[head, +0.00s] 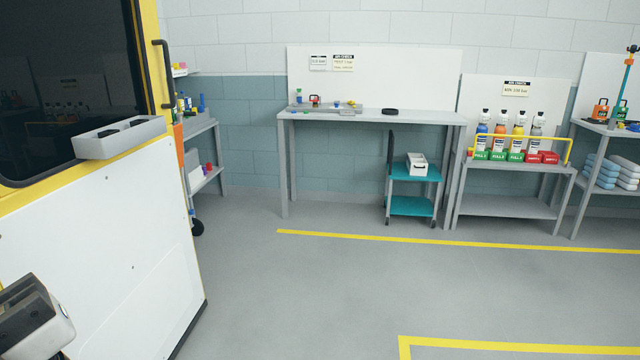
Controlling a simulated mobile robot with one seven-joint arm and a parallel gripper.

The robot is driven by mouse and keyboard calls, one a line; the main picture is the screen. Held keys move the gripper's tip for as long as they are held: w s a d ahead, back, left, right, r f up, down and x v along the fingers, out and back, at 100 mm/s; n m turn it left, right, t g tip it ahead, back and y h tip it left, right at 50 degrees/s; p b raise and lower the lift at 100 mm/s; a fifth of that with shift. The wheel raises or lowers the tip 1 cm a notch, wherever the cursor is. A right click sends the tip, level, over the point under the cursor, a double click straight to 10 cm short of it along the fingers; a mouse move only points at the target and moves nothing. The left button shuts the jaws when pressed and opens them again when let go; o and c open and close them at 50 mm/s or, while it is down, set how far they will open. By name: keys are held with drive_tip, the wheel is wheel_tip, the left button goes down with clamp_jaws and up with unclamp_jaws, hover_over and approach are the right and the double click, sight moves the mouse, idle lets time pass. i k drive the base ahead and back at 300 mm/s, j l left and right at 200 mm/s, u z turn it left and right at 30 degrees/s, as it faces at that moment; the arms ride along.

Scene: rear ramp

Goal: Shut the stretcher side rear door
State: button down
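A large door leaf fills the left of the head view; it appears to be the rear door (110,240). It has a white lower panel, a yellow frame and a dark window (65,75). A black grab handle (164,75) is on its upper right edge. A grey tray with dark recesses (120,137) is fixed below the window. The door stands at an angle, with its right edge toward the room; its left side is cut off. A pale and dark part of my arm shows at the lower left, in front of the panel. My gripper's fingers are not visible.
Grey floor right of the door is clear, with yellow lines (440,240). Along the back wall stand a grey workbench (375,115), a teal trolley (413,172), a bottle rack (515,170) and a right-hand shelf (600,128). Another shelf (203,128) stands partly behind the door.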

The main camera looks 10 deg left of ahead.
sight(93, 205)
drive_tip(key=i+l+u, duration=0.15)
drive_tip(key=i, duration=1.15)
drive_tip(key=i+l+u, duration=0.1)
drive_tip(key=i+u, duration=0.3)
drive_tip(key=i+l+u, duration=0.25)
drive_tip(key=i+u, duration=0.15)
drive_tip(key=i+l+u, duration=0.65)
drive_tip(key=l+u, duration=0.2)
